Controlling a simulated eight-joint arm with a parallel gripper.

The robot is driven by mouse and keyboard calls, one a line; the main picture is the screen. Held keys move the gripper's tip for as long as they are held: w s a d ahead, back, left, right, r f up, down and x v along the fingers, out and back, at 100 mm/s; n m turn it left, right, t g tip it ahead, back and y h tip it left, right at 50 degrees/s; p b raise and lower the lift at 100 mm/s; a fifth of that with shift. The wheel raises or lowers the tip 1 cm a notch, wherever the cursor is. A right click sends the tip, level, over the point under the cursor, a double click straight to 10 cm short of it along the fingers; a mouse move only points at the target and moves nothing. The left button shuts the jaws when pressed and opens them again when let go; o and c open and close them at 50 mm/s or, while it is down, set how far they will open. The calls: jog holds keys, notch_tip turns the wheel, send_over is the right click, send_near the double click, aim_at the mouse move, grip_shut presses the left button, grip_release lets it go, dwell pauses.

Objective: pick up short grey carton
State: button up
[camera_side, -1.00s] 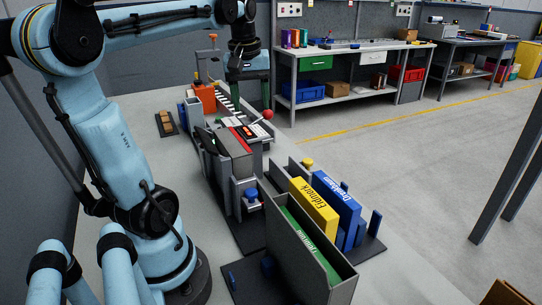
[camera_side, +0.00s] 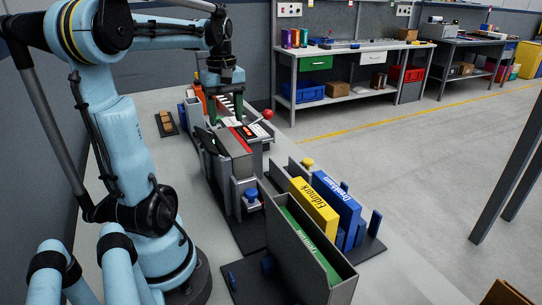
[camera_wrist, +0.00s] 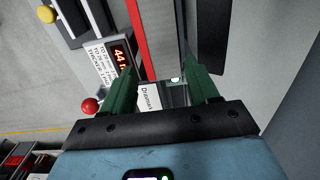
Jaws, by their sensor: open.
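A grey box-like block (camera_side: 234,145) with a red strip along its edge stands in the dark fixture in front of my gripper in the side view; I take it for the short grey carton, but cannot be sure. In the wrist view a grey face (camera_wrist: 165,35) beside a red strip (camera_wrist: 137,35) lies ahead of the fingers. My gripper (camera_wrist: 162,73) is open, with green fingers apart. A white label (camera_wrist: 150,97) shows between them, and nothing is clearly gripped. In the side view my gripper (camera_side: 228,108) hangs low behind the block, its fingertips partly hard to make out.
A red ball knob (camera_side: 267,114) and a lit display (camera_wrist: 121,54) sit close beside the fingers. Yellow (camera_side: 314,206) and blue (camera_side: 338,204) cartons stand upright nearer the camera, beside a grey bin (camera_side: 343,284) holding a green one. Workbenches stand at the back.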

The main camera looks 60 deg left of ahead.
aim_at(227, 134)
jog(key=shift+s+a+f, duration=0.1)
jog(key=shift+f, duration=2.45)
jog(key=c, duration=1)
